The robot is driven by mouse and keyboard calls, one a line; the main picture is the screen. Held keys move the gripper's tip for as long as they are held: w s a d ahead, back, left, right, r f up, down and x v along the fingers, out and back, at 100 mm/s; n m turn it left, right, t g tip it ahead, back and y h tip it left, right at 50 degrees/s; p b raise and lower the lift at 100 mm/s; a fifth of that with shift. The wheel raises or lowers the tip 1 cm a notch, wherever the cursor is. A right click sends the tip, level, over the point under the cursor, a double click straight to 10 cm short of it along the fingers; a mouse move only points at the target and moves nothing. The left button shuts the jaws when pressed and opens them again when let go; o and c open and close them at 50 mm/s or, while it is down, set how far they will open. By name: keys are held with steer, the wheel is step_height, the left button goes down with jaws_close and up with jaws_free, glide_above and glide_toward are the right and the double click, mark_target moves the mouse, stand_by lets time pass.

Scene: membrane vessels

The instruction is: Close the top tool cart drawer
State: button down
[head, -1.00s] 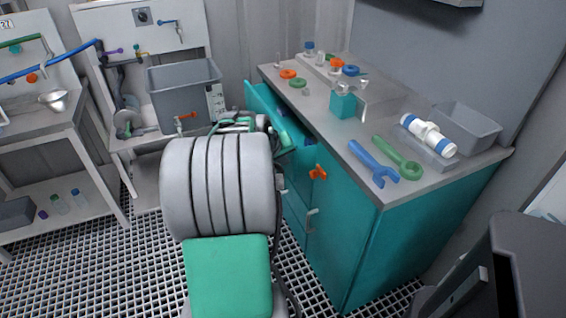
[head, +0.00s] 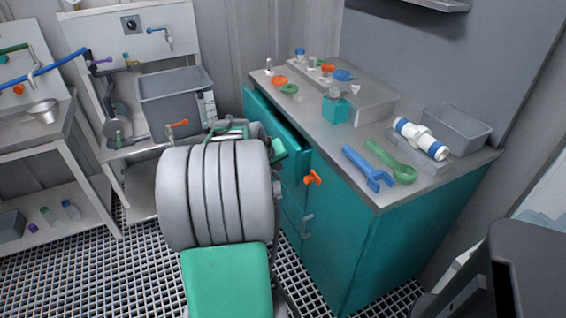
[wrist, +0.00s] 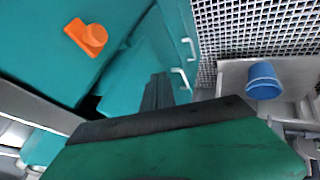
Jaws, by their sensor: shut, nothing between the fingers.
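The teal tool cart (head: 350,235) stands right of centre in the head view. An orange knob (head: 313,178) sits on the cart front and also shows in the wrist view (wrist: 87,37). My gripper (head: 279,150) is at the drawer front, partly hidden behind my arm in the head view. In the wrist view its dark fingers (wrist: 158,90) are together and empty, close against the teal front. Whether they touch it I cannot tell.
Wrenches (head: 368,168), a white and blue pipe piece (head: 420,138) and a grey bin (head: 458,130) lie on the cart top. A grey tub (head: 175,100) stands on the bench behind. A blue cup (wrist: 263,80) shows in the wrist view. Grating floor (head: 90,275) is clear at left.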

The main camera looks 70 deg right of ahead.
steer(key=p+v, duration=0.4)
steer(key=v, duration=0.8)
steer(key=w+d+f+p, duration=0.3)
steer(key=w+d+p, duration=0.1)
steer(key=w, duration=0.1)
steer(key=s+d+f, duration=0.2)
steer(key=d+f, duration=0.5)
steer(key=d, duration=0.2)
steer(key=shift+s+d+f, duration=0.15)
steer(key=shift+s+f, duration=0.05)
steer(key=shift+s, duration=0.15)
steer(key=shift+w, duration=0.1)
